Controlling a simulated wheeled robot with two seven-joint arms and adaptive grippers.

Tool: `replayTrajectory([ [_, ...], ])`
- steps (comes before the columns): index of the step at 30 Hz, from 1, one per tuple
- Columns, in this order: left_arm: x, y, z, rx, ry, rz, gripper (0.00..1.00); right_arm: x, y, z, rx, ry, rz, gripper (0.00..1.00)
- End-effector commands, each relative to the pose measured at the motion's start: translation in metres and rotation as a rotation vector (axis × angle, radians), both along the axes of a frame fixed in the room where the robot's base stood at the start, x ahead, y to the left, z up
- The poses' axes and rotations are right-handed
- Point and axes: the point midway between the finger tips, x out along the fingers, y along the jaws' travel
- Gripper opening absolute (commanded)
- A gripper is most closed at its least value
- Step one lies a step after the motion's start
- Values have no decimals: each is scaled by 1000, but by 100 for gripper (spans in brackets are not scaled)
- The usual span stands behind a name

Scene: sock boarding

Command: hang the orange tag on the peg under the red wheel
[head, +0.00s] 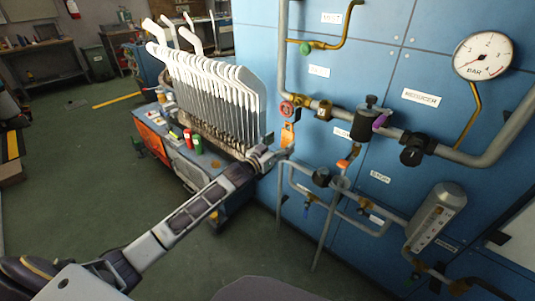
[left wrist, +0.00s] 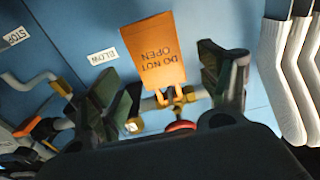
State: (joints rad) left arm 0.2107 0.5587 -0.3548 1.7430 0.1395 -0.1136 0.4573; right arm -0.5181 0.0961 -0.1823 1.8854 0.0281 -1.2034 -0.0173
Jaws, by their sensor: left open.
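The red wheel (head: 287,109) is on the pipework of the blue panel, and part of its rim shows at the bottom of the left wrist view (left wrist: 180,126). The orange tag (head: 288,135) is just below the wheel. In the left wrist view the tag (left wrist: 152,50) reads "DO NOT OPEN", upside down, with its holed end at the brass fitting by the wheel. It appears to hang there; the peg itself is hard to make out. My left gripper (head: 281,153) is open just below the tag, its fingers apart on either side of it. My right gripper is out of view.
A rack of white socks on boards (head: 215,85) stands close left of the tag, above a cart (head: 195,160) with red and green cans. Pipes, a black valve (head: 368,120), an orange handle (head: 343,164) and a gauge (head: 483,56) crowd the panel's right.

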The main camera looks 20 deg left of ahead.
Motion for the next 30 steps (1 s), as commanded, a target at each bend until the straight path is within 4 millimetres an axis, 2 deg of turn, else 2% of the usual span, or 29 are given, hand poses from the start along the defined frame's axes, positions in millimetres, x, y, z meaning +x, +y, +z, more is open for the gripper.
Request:
replayTrajectory([
  [18, -46, 16, -3, 1, 1, 0, 77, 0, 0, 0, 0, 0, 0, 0],
  [30, -66, 24, -4, 1, 1, 0, 77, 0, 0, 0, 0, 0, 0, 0],
])
